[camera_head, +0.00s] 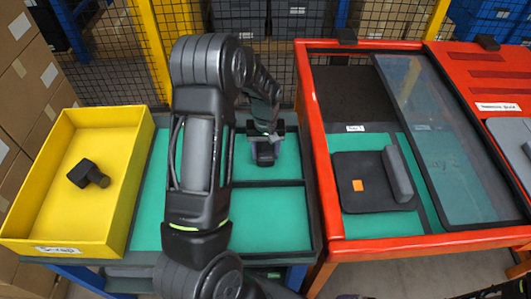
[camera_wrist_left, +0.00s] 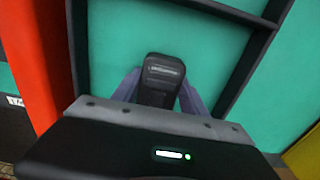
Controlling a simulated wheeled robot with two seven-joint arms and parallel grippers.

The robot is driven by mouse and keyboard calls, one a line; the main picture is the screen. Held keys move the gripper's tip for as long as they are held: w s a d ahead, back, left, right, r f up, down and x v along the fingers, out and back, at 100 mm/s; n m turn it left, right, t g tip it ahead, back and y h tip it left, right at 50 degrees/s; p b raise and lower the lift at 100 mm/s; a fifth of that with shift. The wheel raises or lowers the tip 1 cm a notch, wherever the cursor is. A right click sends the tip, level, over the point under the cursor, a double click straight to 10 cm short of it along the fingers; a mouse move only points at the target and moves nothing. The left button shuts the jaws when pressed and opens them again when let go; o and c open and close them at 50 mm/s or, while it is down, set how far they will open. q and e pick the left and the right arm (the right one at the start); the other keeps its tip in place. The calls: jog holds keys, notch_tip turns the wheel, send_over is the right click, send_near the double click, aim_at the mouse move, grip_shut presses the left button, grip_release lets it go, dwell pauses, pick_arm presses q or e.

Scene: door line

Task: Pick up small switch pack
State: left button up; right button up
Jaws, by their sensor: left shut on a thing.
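A small dark block, which I take to be the small switch pack (camera_head: 265,156), is at the far part of the green-lined tray (camera_head: 262,215). In the left wrist view the pack (camera_wrist_left: 163,75) is dark with a rounded end and a lighter strip. My left gripper (camera_head: 264,139) is shut on it, with a grey finger on each side (camera_wrist_left: 160,98). The gripper hides part of it. I cannot tell whether it touches the green floor.
A yellow bin (camera_head: 128,150) at the left holds a black part (camera_head: 87,174). To the right, a red-framed case (camera_head: 318,150) with a glass panel (camera_head: 440,145) holds a dark plate (camera_head: 375,195). Dark dividers (camera_head: 270,183) split the tray. Wire fencing stands behind.

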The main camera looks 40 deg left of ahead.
pick_arm(q)
jog(key=c, duration=0.4)
notch_tip(320, 180, up, 10)
jog(key=shift+b, duration=0.95)
jog(key=shift+r, duration=0.1)
notch_tip(320, 180, up, 7)
jog(key=p, duration=0.6)
send_over(266, 152)
jog(key=shift+a+r, duration=0.1)
